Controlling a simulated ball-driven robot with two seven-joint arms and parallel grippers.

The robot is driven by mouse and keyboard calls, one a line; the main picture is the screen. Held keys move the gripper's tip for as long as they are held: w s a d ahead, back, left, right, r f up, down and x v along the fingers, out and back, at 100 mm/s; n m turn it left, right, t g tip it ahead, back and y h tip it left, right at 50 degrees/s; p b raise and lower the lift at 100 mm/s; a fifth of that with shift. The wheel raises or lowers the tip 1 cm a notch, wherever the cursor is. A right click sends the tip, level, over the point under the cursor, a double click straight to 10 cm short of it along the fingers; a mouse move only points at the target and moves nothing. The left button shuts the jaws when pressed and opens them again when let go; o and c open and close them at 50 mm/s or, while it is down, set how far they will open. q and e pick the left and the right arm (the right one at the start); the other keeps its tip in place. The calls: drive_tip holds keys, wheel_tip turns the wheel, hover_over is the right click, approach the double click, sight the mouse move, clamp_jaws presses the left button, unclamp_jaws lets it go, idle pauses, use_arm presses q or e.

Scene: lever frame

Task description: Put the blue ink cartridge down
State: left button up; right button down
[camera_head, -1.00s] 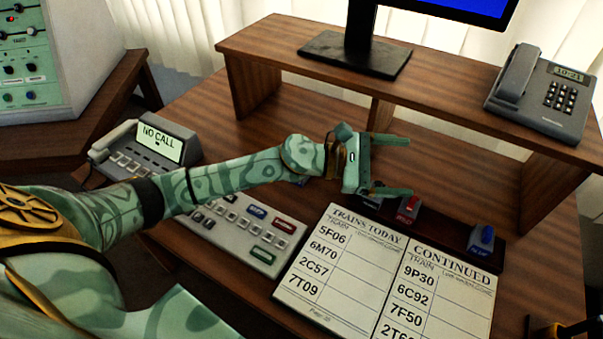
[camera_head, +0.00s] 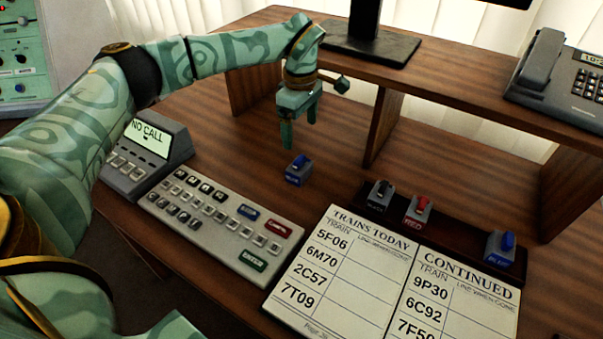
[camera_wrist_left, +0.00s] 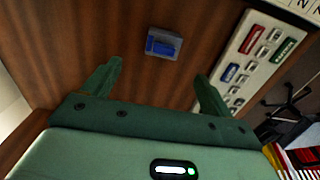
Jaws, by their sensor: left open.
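A small blue ink cartridge (camera_head: 298,170) with a grey body stands on the open desk behind the keyboard. It also shows in the left wrist view (camera_wrist_left: 163,44), beyond the fingertips and roughly between them. My left gripper (camera_head: 300,132) is open and empty, above and behind this cartridge, fingers pointing down and apart from it. The wrist view shows both fingers (camera_wrist_left: 158,70) spread with nothing between them. A second blue cartridge (camera_head: 500,247) sits at the right end of a dark rack (camera_head: 452,236). My right gripper is not in view.
Black (camera_head: 380,195) and red (camera_head: 417,210) cartridges stand in the rack's left part, with a gap before the blue one. A keyboard (camera_head: 215,222), train sheets (camera_head: 345,275) and a grey phone unit (camera_head: 147,155) lie in front. A raised shelf (camera_head: 440,88) stands behind.

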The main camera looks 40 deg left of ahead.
sight(299, 159)
use_arm(q)
wheel_tip(299, 159, down, 5)
drive_tip(key=shift+f+b, duration=0.15)
drive_tip(key=shift+b, duration=0.55)
drive_tip(key=f+b, duration=0.1)
drive_tip(key=f, duration=0.2)
drive_tip(key=f+b, duration=0.1)
drive_tip(key=shift+s+f+b, duration=0.3)
drive_tip(key=shift+s+f, duration=0.05)
drive_tip(key=shift+f, duration=0.35)
drive_tip(key=shift+r, duration=0.2)
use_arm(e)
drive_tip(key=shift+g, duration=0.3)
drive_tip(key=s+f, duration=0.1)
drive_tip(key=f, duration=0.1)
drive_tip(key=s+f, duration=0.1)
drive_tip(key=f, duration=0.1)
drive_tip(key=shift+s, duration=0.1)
use_arm(q)
drive_tip(key=c, duration=1.2)
